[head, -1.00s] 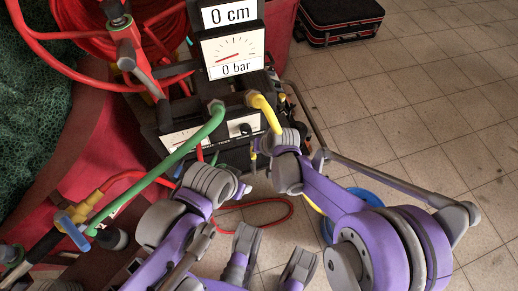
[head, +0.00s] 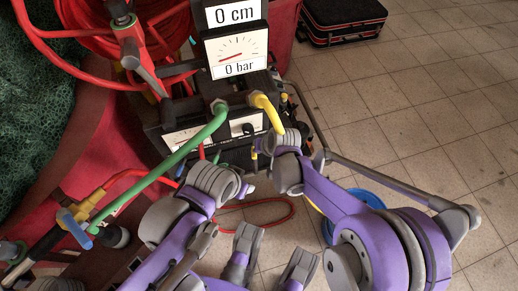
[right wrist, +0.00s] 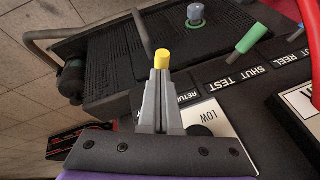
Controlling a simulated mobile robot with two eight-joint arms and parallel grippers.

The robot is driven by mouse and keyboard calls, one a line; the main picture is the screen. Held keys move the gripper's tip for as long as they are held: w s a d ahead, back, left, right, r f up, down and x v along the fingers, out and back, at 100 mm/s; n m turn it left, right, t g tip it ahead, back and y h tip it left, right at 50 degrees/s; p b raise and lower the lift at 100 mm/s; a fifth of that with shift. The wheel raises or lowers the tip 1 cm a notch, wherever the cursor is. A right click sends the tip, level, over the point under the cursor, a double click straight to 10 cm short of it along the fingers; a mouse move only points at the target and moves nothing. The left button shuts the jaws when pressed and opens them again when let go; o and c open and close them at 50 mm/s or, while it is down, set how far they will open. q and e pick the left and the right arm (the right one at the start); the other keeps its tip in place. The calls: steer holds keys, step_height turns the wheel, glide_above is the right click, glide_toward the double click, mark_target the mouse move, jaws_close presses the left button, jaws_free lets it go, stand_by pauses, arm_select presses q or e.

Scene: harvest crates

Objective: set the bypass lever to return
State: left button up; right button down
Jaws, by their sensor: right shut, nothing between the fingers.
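In the right wrist view a yellow-capped handle (right wrist: 162,56), seen nearly end-on, shows just beyond my fingertips. A RETURN label (right wrist: 187,96) lies beside my fingers, partly hidden by them, with TEST and SHUT labels farther right. I take the yellow-capped handle for the bypass lever; its base is hidden. My right gripper (right wrist: 161,75) is shut and empty, with its fingertips at the yellow cap. I cannot tell whether they touch it.
In the head view green (head: 165,165) and yellow (head: 265,108) hoses leave the machine. A red hose reel (head: 85,25) is at upper left. The tiled floor at right is mostly clear.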

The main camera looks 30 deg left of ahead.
arm_select(q)
steer(key=shift+d, duration=0.1)
arm_select(e)
steer(key=shift+s+a, duration=0.3)
steer(key=shift+a, duration=0.05)
stand_by(2.6)
stand_by(0.4)
steer(key=shift+w+a, duration=0.2)
steer(key=shift+w, duration=0.6)
steer(key=shift+r, duration=0.1)
arm_select(q)
steer(key=r+p, duration=0.1)
steer(key=d+r+p, duration=0.1)
steer(key=r, duration=0.1)
steer(key=r+p, duration=0.1)
steer(key=shift+d+r+p, duration=0.2)
steer(key=shift+d+p, duration=0.1)
steer(key=shift+p, duration=0.05)
arm_select(e)
steer(key=w+d+v, duration=0.2)
steer(key=v, duration=1)
steer(key=shift+s+r, duration=0.15)
steer(key=shift+s, duration=0.1)
